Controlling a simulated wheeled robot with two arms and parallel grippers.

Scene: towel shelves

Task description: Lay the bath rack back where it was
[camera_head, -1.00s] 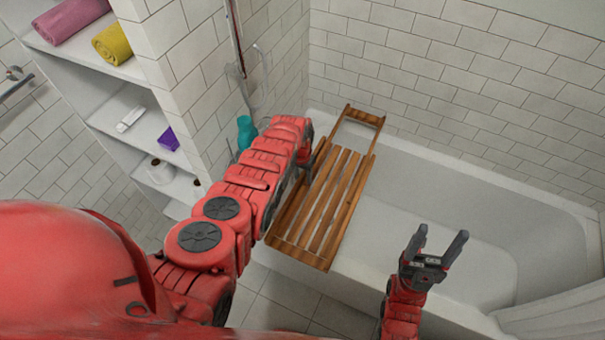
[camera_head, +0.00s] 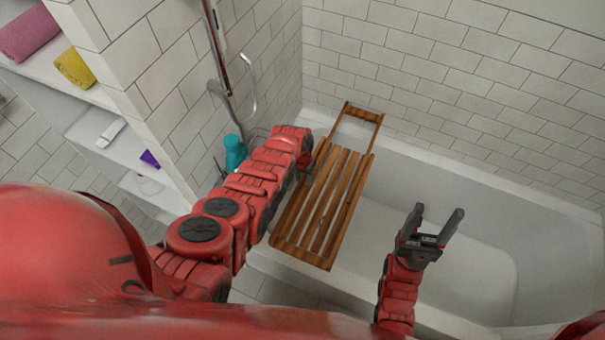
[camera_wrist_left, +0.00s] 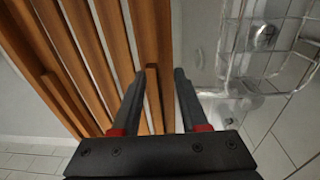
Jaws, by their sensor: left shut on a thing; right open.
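The bath rack (camera_head: 322,205) is a slatted wooden rack with an open frame at its far end. In the head view it spans the tub's left part, from near the back wall towards the front rim. My left gripper (camera_head: 309,160) is shut on the rack's left side rail. In the left wrist view, the two fingers (camera_wrist_left: 160,80) straddle a wooden piece at the edge of the rack (camera_wrist_left: 85,45). Whether the rack touches the tub rims is unclear. My right gripper (camera_head: 437,213) is open and empty, over the tub's front side.
The white bathtub (camera_head: 455,165) runs along the tiled wall. A teal bottle (camera_head: 235,152) stands at the tub's left end, beside my left arm. A wire basket (camera_wrist_left: 265,45) is close right of my left fingers. Shelves with towels (camera_head: 30,34) are at left.

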